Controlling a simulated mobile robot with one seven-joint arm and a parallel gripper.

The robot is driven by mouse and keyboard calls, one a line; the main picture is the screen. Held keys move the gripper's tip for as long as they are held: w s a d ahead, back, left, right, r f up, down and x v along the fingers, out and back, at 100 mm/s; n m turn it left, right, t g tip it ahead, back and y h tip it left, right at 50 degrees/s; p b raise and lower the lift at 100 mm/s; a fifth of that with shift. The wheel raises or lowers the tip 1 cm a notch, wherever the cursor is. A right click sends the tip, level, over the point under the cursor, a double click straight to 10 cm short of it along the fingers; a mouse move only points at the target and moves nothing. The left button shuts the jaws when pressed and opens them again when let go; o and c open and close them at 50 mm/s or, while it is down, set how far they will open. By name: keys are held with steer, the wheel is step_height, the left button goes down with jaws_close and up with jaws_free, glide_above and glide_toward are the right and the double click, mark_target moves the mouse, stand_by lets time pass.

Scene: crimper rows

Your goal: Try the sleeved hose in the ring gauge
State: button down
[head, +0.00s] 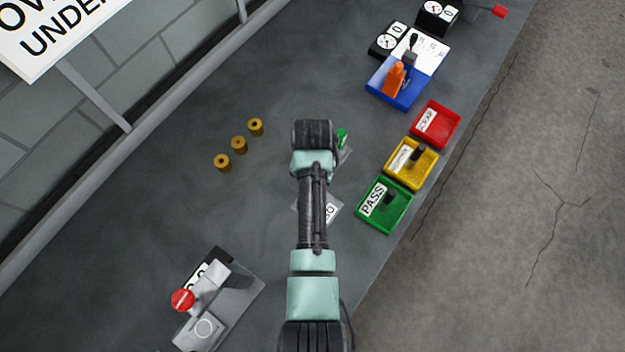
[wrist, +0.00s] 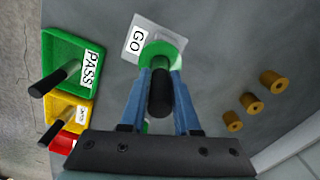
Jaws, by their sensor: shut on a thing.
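My gripper (wrist: 160,72) is shut on a short black hose (wrist: 160,95), which stands between its two blue fingers. A green ring gauge (wrist: 178,44) on a pale plate marked GO (wrist: 139,42) lies just beyond the fingertips in the wrist view. The far end of the hose overlaps the ring there; I cannot tell whether it is in the bore or above it. Any sleeve on it is not clear. In the head view my arm hides the gripper and hose; part of the GO plate (head: 331,209) shows. A second green piece (head: 342,137) shows farther up.
Green PASS (head: 367,225), yellow (head: 432,176) and red (head: 455,118) trays line the right edge; green and yellow each hold a black hose. Three brass sleeves (head: 239,144) stand left.

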steer(key=shift+f+b, duration=1.05)
steer(key=shift+f, duration=0.4)
stand_by(0.5)
steer(key=shift+r, duration=0.2)
stand_by(0.7)
steer(key=shift+r+p, duration=4.1)
steer(key=shift+r, duration=0.2)
